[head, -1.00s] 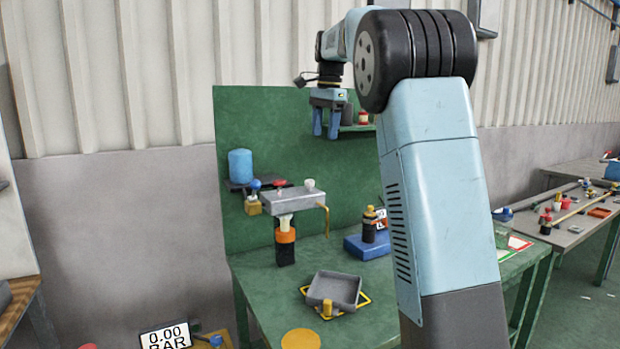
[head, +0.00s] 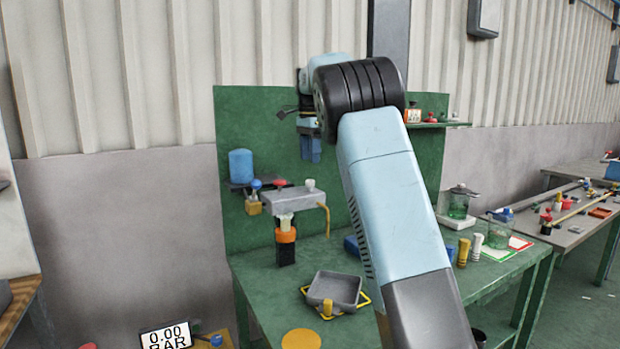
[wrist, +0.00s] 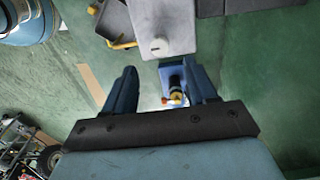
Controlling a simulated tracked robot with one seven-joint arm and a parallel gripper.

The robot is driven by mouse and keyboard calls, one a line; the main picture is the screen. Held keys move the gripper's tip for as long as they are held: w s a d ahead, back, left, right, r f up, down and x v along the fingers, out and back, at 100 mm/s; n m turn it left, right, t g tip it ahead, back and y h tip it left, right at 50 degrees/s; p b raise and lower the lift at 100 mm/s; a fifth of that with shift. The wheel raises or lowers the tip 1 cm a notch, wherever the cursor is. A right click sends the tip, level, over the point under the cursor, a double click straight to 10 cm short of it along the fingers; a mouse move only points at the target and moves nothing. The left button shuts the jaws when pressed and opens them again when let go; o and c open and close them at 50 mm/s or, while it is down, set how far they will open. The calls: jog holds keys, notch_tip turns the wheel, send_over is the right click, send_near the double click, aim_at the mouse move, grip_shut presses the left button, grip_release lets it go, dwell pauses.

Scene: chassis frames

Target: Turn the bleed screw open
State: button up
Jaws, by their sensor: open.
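A grey metal block (head: 294,199) stands above the green bench on an orange and black support (head: 286,243). It has a red knob (head: 279,183) and a pale knob (head: 310,184) on top, and a bent brass pipe (head: 325,215) at its right end. I cannot tell for certain which part is the bleed screw. My gripper (head: 310,150) is open and empty, fingers down, above the block. In the wrist view my gripper (wrist: 163,78) shows the block (wrist: 165,20) and its pale knob (wrist: 159,46) just beyond the fingertips, apart from them.
A grey tray (head: 334,290) sits on the green bench. A blue base (head: 352,245) is partly behind my arm. Several jars and fittings stand at the right. A green back panel (head: 240,120) rises behind. A display (head: 165,336) reads 0.00 BAR.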

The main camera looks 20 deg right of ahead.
aim_at(310, 180)
notch_tip(310, 180, down, 8)
jog(key=shift+r, duration=0.1)
jog(key=shift+c, duration=0.2)
jog(key=c, duration=1)
jog(key=shift+r, duration=0.1)
